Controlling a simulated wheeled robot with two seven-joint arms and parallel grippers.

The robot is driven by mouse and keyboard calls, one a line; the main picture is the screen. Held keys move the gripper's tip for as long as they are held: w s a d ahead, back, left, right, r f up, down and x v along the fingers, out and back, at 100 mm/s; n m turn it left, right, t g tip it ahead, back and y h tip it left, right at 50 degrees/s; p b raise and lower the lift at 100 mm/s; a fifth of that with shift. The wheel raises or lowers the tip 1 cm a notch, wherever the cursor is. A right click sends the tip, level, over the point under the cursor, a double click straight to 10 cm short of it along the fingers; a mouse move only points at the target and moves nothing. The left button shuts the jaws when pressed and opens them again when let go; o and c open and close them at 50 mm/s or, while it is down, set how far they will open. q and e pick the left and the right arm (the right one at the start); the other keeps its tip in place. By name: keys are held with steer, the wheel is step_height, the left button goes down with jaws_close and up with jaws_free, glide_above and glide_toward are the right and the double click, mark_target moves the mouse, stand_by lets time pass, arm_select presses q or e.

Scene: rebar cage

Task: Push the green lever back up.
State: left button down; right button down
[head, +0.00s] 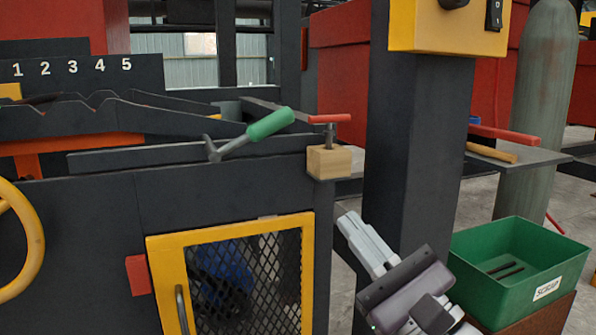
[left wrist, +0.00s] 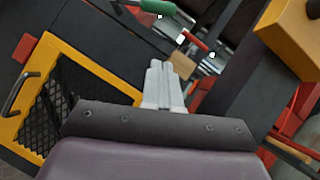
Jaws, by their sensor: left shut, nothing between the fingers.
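The green lever (head: 270,123) is on top of the dark machine, with a grey shaft running down left to its pivot. It lies at a low slant, its green grip up and to the right. In the left wrist view its grip (left wrist: 158,7) shows at the top edge, beyond my fingertips. My left gripper (head: 349,220) is shut and empty. It is in front of the dark post, below and to the right of the lever, and does not touch it. Its closed fingers also show in the left wrist view (left wrist: 160,65). My right gripper is not in view.
A wooden block (head: 329,162) with a red-handled clamp (head: 330,119) sits at the machine's corner, just right of the lever. The dark post (head: 412,150) carries a yellow switch box (head: 425,25). A green scrap bin (head: 485,285) stands at the lower right.

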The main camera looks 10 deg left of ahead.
arm_select(q)
steer(key=shift+r, duration=0.1)
steer(key=s+r+b+x, duration=0.1)
steer(key=r+x, duration=0.1)
steer(key=x, duration=1)
steer(key=shift+a+r, duration=0.2)
steer(key=shift+r, duration=0.05)
steer(key=shift+s, duration=0.1)
